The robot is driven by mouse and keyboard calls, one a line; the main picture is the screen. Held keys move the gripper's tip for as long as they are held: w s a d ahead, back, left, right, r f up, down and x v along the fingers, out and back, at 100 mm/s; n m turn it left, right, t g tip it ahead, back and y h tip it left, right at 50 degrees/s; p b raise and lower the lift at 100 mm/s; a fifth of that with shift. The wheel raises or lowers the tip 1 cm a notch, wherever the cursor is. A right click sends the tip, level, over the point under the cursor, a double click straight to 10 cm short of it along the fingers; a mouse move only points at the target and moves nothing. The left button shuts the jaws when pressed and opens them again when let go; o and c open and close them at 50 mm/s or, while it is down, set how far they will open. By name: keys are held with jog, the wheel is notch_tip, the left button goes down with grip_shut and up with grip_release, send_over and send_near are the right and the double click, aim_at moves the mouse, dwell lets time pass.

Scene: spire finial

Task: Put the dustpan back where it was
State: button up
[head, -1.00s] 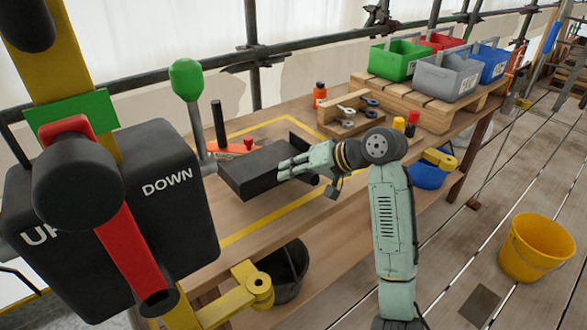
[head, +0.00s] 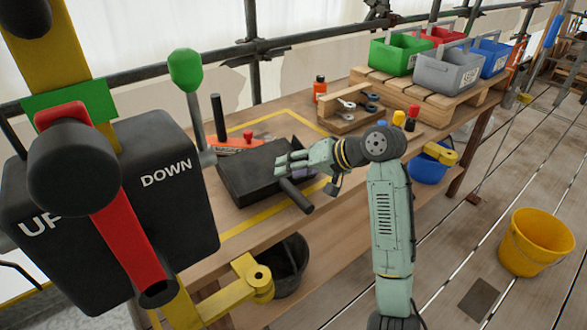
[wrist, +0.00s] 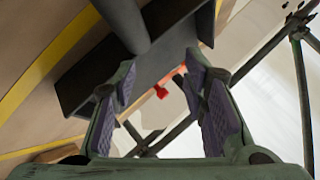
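The black dustpan (head: 245,185) lies on the workbench, partly inside a yellow taped outline (head: 236,228). Its dark round handle (head: 297,196) points toward the front right. My gripper (head: 281,163) is over the dustpan's right side, close behind the handle. In the wrist view my gripper (wrist: 160,90) has its two fingers wide apart with nothing clasped between them. The dustpan (wrist: 165,58) shows just beyond the fingertips, and its handle (wrist: 125,24) passes outside the finger gap. I cannot tell whether a finger touches the pan.
An orange tool with a red knob (head: 248,136) and a black upright post (head: 218,118) stand behind the dustpan. A wooden tool holder (head: 350,121) and pallet with coloured bins (head: 447,72) are to the right. A control box with levers (head: 120,200) fills the left foreground.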

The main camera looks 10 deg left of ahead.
jog(key=shift+r, duration=0.2)
jog(key=b+v, duration=0.2)
jog(key=v, duration=1)
jog(key=shift+r, duration=0.35)
jog(key=shift+s+d, duration=0.1)
